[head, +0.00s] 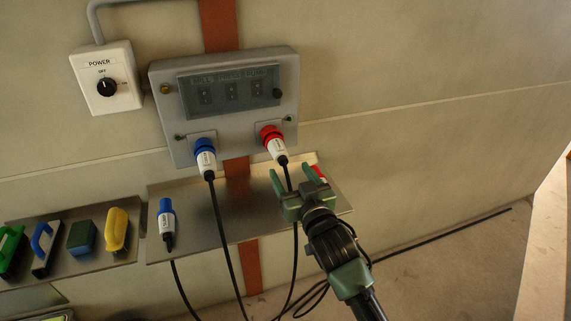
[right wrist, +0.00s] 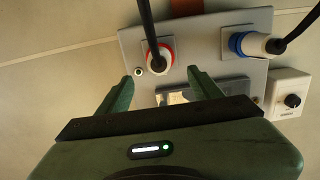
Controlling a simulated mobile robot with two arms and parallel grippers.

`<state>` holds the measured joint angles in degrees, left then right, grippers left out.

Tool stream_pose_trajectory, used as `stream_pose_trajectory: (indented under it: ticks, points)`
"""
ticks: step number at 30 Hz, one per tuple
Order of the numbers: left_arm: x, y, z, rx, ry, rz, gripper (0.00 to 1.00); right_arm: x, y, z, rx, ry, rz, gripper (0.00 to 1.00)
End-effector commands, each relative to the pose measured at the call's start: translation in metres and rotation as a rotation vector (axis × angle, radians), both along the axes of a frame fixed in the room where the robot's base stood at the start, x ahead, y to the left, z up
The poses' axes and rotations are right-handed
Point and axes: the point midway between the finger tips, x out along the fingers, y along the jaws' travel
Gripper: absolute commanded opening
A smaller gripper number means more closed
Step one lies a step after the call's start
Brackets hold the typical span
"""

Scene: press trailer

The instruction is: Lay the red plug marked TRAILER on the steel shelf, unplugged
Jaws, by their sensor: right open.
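A red plug (head: 273,143) with a white body sits in the right socket of the grey wall panel (head: 287,72). Its label is too small to read. Its black cable hangs down behind my right gripper. My right gripper (head: 293,178) is open and empty, just below this plug, above the right part of the steel shelf (head: 200,199). In the right wrist view the red plug (right wrist: 160,57) shows beyond the open fingers (right wrist: 160,76). A second red item (head: 320,172) is partly hidden behind the gripper at the shelf's right end. My left gripper is not in view.
A blue plug (head: 205,158) sits in the left socket. Another blue plug (head: 167,222) lies on the shelf's left part. The shelf's middle is mostly bare, with cables crossing it. Brushes and a sponge (head: 82,237) lie on a tray to the left. A POWER switch box (head: 106,78) is on the wall.

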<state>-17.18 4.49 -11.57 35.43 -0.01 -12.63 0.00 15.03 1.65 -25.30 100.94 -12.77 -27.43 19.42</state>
Motion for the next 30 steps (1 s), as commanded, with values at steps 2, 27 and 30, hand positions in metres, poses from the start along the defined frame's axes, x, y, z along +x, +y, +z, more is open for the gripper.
stream_pose_trajectory:
  ticks: [2,27,30]
  points:
    - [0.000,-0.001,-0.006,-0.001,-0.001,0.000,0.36,0.007,0.002,-0.003,0.000,-0.001,0.000,0.65]
    - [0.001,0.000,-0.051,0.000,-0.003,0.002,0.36,0.093,0.030,-0.006,-0.001,0.002,0.000,0.65]
    - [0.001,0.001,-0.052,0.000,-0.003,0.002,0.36,0.097,0.032,-0.006,0.000,0.002,0.001,0.65]
